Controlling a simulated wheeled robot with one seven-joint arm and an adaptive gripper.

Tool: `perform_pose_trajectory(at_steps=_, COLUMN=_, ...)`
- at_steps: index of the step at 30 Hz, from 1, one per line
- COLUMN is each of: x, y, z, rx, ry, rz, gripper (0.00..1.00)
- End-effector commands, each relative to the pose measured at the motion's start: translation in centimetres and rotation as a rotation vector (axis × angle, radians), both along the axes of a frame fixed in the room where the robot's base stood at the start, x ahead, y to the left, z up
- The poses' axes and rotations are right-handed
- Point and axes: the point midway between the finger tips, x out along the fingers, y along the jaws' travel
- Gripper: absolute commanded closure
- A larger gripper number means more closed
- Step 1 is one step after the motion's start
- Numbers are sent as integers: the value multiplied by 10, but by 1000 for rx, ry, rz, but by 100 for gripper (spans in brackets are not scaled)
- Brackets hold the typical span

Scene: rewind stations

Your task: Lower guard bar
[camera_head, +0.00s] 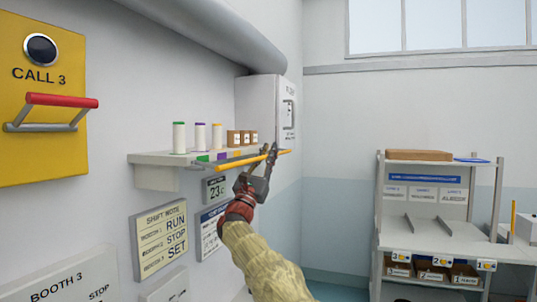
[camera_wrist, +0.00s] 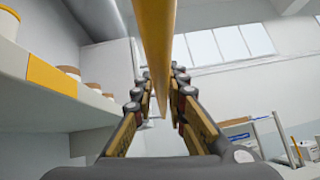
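The guard bar (camera_head: 235,161) is a thin orange-yellow bar running along the front of the wall shelf, nearly level. In the wrist view the bar (camera_wrist: 156,50) comes down from the top edge and runs between my fingers. My gripper (camera_head: 269,152) is at the right part of the bar, with a finger on either side of it. In the wrist view my gripper (camera_wrist: 163,85) has its fingers parted, with a narrow gap beside the bar. Firm contact cannot be made out.
The shelf (camera_head: 150,158) carries spools (camera_head: 179,137) and small brown boxes (camera_head: 242,137). A white cabinet (camera_head: 262,110) is on the wall behind. A yellow call panel (camera_head: 45,150) with a red handle is at left. A workbench (camera_head: 425,237) stands at right.

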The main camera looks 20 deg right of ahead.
Motion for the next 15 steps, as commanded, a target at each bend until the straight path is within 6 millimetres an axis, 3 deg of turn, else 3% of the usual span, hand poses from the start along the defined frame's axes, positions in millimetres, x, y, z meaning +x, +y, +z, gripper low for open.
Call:
perform_pose_trajectory(at_steps=6, x=0, y=0, z=-1, rx=-1, ry=1, rz=-1, gripper=72)
perform_pose_trajectory(at_steps=15, x=0, y=0, z=-1, rx=0, ry=2, rz=-1, gripper=72)
